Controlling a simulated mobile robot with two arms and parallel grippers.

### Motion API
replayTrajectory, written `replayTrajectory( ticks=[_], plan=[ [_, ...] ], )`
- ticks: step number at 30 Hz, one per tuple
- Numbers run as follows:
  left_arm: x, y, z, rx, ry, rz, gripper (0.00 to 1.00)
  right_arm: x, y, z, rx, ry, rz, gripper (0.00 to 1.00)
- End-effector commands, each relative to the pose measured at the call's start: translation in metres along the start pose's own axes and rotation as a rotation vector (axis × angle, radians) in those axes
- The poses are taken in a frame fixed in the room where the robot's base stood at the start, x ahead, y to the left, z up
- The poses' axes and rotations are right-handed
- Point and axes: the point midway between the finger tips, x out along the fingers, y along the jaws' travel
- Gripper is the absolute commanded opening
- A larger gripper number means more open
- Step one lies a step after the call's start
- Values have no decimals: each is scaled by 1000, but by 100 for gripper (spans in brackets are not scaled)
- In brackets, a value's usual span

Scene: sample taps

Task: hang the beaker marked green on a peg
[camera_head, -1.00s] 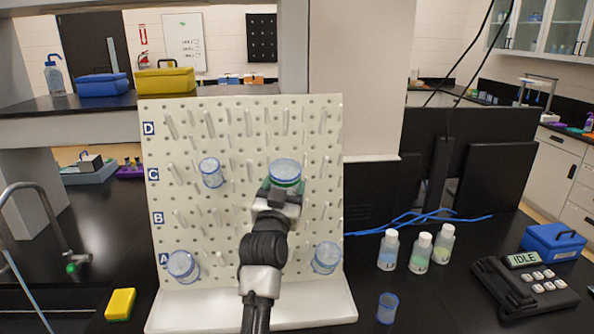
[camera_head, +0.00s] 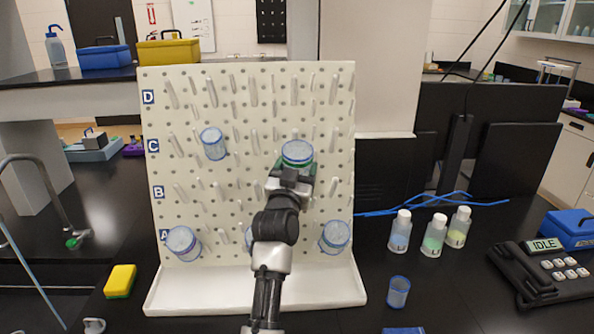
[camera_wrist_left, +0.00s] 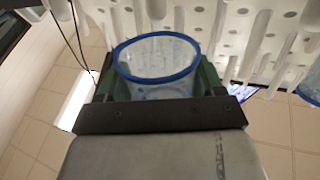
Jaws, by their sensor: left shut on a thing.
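My left gripper (camera_head: 295,169) is shut on a clear beaker (camera_head: 298,151) with a blue rim, in front of the pegboard (camera_head: 343,110) near row C, right of centre. In the left wrist view the held beaker (camera_wrist_left: 158,60) sits between green fingers, its mouth facing the camera. Pegs show just beyond it; I cannot tell whether one is inside it. A green mark cannot be told apart from the fingers. Other beakers hang on the board: one at row C left (camera_head: 213,144), one at row A left (camera_head: 183,243), one at lower right (camera_head: 335,236). My right gripper is not in view.
Another beaker at row A is mostly hidden behind my arm. A yellow sponge (camera_head: 120,281) lies left of the board's white base (camera_head: 330,282).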

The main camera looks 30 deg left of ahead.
Motion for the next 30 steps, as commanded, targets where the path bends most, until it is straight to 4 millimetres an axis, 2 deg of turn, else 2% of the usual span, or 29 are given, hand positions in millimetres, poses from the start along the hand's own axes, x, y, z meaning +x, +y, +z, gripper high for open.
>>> replayTrajectory(
  ticks=[4, 13, 30],
  plan=[
    [-1, 0, 14, 0, 1, -1, 45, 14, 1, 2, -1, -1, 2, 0],
    [0, 0, 34, 0, 1, 0, 45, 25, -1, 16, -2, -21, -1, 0],
    [0, 0, 71, 0, 1, 1, 45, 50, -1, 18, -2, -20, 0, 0]
  ],
)
